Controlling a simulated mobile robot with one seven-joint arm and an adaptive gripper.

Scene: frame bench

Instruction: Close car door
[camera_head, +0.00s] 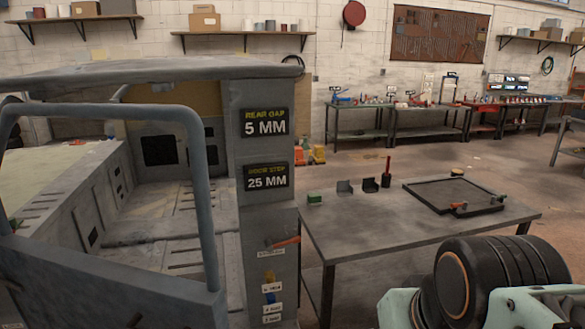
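The car door (95,283) is a blue-grey panel with a tubular window frame, close to the camera at the lower left. It stands open, apart from the door pillar (236,140) of the grey car body. The opening shows the bare cabin floor (175,225). The door's lower part and its hinge are outside the picture or cannot be made out. Part of my arm, a black joint with pale green links, fills the lower right corner. My gripper's fingers are not in view.
A metal table (370,220) stands right of the pillar, bearing a green block (314,198), small dark holders and a black tray frame (440,207). Its near edge lies between the car and my arm. Workbenches (430,122) line the back wall. Open floor lies beyond the table.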

